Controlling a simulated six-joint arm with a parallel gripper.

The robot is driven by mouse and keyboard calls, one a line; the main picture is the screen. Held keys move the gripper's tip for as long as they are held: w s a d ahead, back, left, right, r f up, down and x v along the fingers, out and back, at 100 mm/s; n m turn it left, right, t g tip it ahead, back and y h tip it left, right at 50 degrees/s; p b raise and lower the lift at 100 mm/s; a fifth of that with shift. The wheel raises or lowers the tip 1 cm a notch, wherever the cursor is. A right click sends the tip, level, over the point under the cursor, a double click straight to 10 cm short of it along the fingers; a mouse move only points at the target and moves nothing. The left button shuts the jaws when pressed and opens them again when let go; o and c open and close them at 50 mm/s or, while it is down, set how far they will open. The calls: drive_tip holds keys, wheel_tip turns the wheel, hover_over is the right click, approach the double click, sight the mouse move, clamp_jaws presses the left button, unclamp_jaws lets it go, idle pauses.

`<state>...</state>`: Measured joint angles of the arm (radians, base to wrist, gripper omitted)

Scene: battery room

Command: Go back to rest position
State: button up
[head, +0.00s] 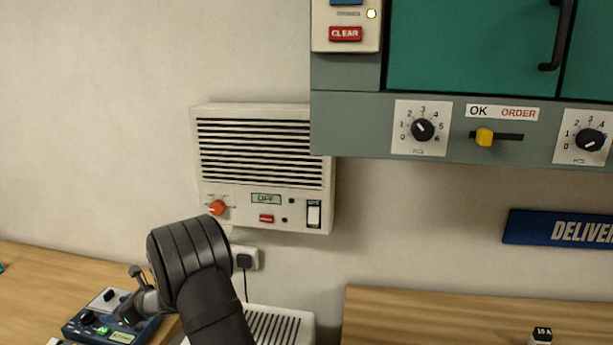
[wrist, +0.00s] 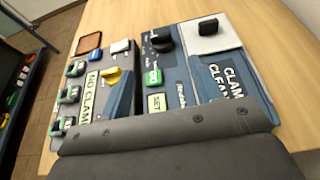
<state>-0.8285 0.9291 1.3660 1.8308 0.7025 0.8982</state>
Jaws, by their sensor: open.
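My gripper (head: 132,297) is at the lower left of the head view, at the end of my black arm. Its jaws are apart and nothing shows between them. It is over or beside a blue control box (head: 112,318) on the wooden bench; whether it touches the box I cannot tell. In the wrist view, a dark grey part of mine fills the bottom edge and hides the near side of the blue panels. A panel with a "NO CLAMP" label and a yellow knob (wrist: 112,76) shows there, beside a panel with a black knob (wrist: 208,27).
A white wall unit (head: 262,170) reading "OFF" is behind my arm, with a wall socket (head: 245,258) below. A grey-green cabinet (head: 470,125) overhangs the right. A small block marked "10 A" (head: 541,336) stands on the right bench (head: 440,315), whose visible top is otherwise clear.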

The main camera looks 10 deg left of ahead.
sight(87, 313)
drive_tip(key=x, duration=1.3)
drive_tip(key=shift+d+f, duration=0.1)
drive_tip(key=shift+d, duration=0.05)
drive_tip(key=shift+w+n+g, duration=0.15)
drive_tip(key=shift+n+g, duration=0.15)
drive_tip(key=shift+g, duration=0.1)
drive_tip(key=shift+w+n+g, duration=0.15)
drive_tip(key=shift+n+g, duration=0.95)
drive_tip(key=shift+g, duration=0.1)
drive_tip(key=r+v, duration=0.1)
drive_tip(key=v, duration=1.6)
drive_tip(key=s+a+n+g+h, duration=0.2)
drive_tip(key=s+a+n+h, duration=0.2)
drive_tip(key=s+n, duration=0.1)
drive_tip(key=shift+a+n, duration=0.3)
drive_tip(key=shift+n, duration=0.2)
idle(0.5)
